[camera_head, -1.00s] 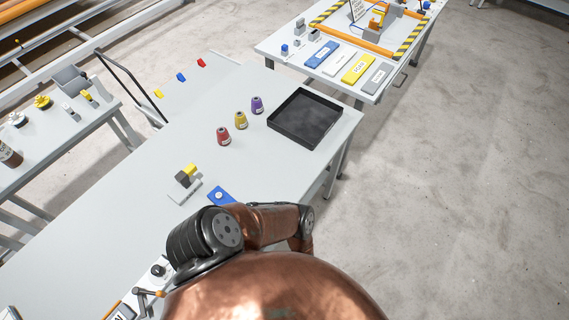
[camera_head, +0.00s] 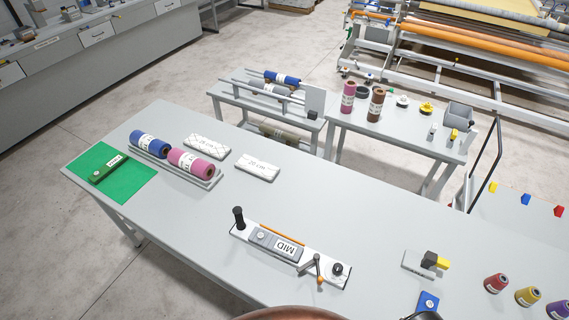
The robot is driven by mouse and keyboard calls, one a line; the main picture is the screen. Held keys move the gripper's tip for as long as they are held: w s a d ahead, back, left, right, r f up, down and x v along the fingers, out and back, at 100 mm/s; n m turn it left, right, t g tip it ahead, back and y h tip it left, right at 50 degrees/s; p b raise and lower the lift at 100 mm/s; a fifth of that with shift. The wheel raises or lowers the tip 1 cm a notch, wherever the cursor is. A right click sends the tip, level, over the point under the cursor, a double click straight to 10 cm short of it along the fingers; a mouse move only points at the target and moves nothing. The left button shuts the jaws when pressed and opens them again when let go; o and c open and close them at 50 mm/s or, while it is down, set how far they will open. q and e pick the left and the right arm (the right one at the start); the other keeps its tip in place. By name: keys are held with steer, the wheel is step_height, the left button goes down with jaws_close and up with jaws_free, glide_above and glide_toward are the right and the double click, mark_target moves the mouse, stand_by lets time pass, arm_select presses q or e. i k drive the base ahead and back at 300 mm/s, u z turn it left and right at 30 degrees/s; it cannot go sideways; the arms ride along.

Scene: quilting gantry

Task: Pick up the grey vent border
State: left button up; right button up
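I cannot make out a grey vent border for certain in this view. A grey plate marked MID (camera_head: 286,247) lies on a white base (camera_head: 335,281) with a black knob and a small crank, on the large grey table (camera_head: 200,230). A small dark grey and yellow block piece (camera_head: 434,260) stands on a light plate at the right. Neither gripper shows; only a copper-coloured part of my body shows at the bottom edge.
A green mat (camera_head: 135,185), a blue roll (camera_head: 149,143), a pink roll (camera_head: 190,163) and two white labelled pads (camera_head: 257,168) lie on the left. Several cones, including a red one (camera_head: 496,283), stand at right. Side tables (camera_head: 390,140) stand behind. The table's front left is bare.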

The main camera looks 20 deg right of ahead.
mark_target(292, 251)
steer(key=k, duration=1.2)
steer(key=z, duration=0.9)
steer(key=i, duration=0.75)
steer(key=z, duration=0.3)
